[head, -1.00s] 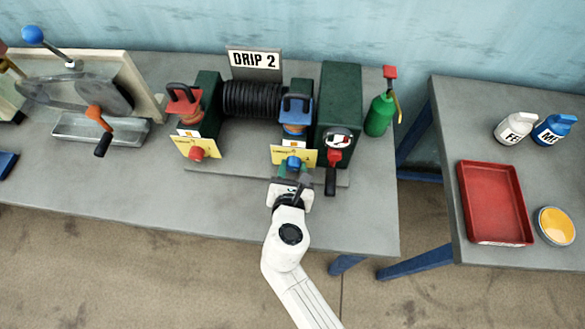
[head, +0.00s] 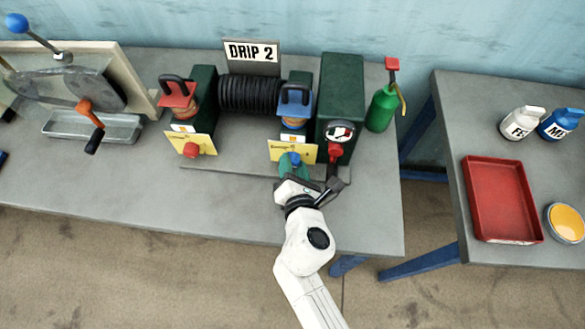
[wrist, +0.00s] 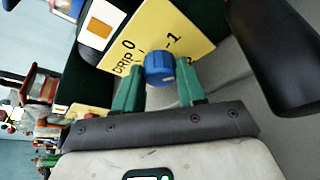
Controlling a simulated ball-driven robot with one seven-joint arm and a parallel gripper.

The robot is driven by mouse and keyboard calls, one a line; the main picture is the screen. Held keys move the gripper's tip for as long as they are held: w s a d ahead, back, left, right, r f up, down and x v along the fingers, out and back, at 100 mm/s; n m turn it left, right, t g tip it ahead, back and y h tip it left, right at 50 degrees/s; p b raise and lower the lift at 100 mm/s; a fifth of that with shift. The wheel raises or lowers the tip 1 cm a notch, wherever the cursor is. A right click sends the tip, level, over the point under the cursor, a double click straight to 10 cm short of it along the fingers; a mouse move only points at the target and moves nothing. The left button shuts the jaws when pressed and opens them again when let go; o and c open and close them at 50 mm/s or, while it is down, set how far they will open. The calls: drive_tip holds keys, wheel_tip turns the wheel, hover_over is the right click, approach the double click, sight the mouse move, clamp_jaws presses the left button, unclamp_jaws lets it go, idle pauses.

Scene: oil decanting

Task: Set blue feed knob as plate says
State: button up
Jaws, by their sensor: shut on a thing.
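The blue feed knob (wrist: 159,68) sits at the front of a yellow dial card (wrist: 143,30), which reads "DRIP" with marks 0 and 1 visible in the wrist view. My gripper (wrist: 160,84) has its green fingers on both sides of the knob and is shut on it. In the head view the knob (head: 294,158) is partly hidden by my gripper (head: 290,168). The plate (head: 251,52) stands upright behind the machine and reads "DRIP 2". The knob's pointer setting cannot be made out.
A red knob (head: 191,149) with its own yellow card is to the left. A dark-handled red lever (head: 335,152) and a gauge are close on the right. A red tray (head: 500,200) lies on the side table.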

drive_tip(key=m+b, duration=0.1)
drive_tip(key=m+y+b, duration=0.1)
drive_tip(key=b, duration=0.1)
drive_tip(key=shift+d+f+t+y, duration=0.1)
drive_tip(key=shift+f+t+y, duration=0.2)
drive_tip(key=shift+m+b, duration=0.65)
drive_tip(key=shift+m, duration=0.05)
drive_tip(key=shift+r, duration=0.1)
drive_tip(key=o, duration=1.1)
drive_tip(key=shift+c, duration=0.2)
drive_tip(key=shift+d, duration=0.1)
drive_tip(key=shift+f, duration=0.2)
